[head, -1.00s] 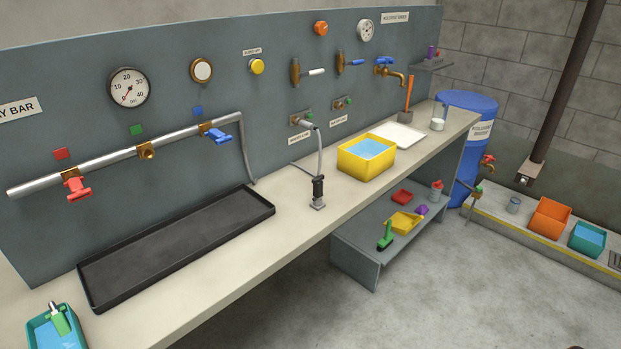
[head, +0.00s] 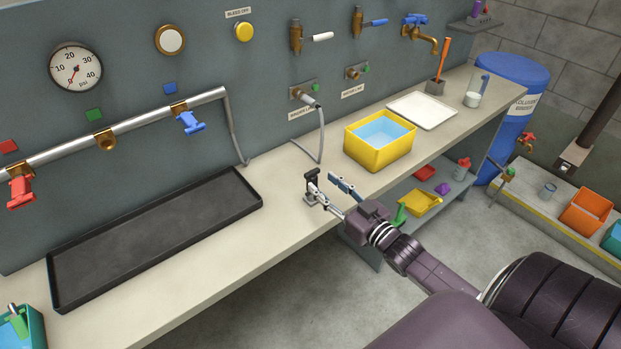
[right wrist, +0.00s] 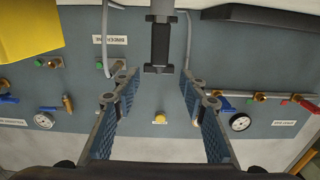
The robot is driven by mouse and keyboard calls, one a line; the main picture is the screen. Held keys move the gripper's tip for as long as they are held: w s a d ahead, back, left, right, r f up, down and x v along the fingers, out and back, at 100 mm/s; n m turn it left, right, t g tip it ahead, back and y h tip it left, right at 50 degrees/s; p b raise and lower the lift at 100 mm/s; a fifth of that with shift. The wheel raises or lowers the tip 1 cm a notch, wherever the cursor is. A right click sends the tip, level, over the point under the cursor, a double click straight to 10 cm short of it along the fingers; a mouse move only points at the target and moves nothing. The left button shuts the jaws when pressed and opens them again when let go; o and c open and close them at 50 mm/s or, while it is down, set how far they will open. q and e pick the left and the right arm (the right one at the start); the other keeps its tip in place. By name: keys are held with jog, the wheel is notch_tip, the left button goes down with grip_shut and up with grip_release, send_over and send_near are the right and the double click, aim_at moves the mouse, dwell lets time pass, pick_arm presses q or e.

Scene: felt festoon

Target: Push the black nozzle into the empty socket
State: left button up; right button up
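The black nozzle (head: 312,176) stands upright in a small metal holder (head: 311,199) near the bench's front edge. In the right wrist view, the nozzle (right wrist: 160,45) shows between and just beyond the fingertips, with a gap on both sides. My right gripper (head: 330,185) is open beside the nozzle, partly covering the holder in the head view. A brass fitting (head: 105,140) with no handle sits on the wall pipe below a green square, between the red valve (head: 20,190) and blue valve (head: 188,122). It looks like the empty socket. My left gripper is out of view.
A grey hose (head: 321,135) hangs from a wall connector behind the nozzle. A black tray (head: 255,205) lies left on the bench, and a yellow tub (head: 372,160) of blue liquid stands right. Bare bench (head: 215,255) lies in front of the tray.

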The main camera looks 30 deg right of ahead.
aim_at(315, 178)
jog(key=w, duration=0.2)
jog(key=w+p, duration=0.1)
jog(key=w, duration=0.2)
jog(key=shift+w+a+f+p, duration=0.15)
jog(key=shift+w+f+p, duration=0.15)
jog(key=shift+w+f, duration=0.15)
jog(key=shift+w, duration=0.2)
jog(key=c, duration=0.7)
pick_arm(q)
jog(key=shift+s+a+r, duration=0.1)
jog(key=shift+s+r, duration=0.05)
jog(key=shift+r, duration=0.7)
pick_arm(e)
grip_shut()
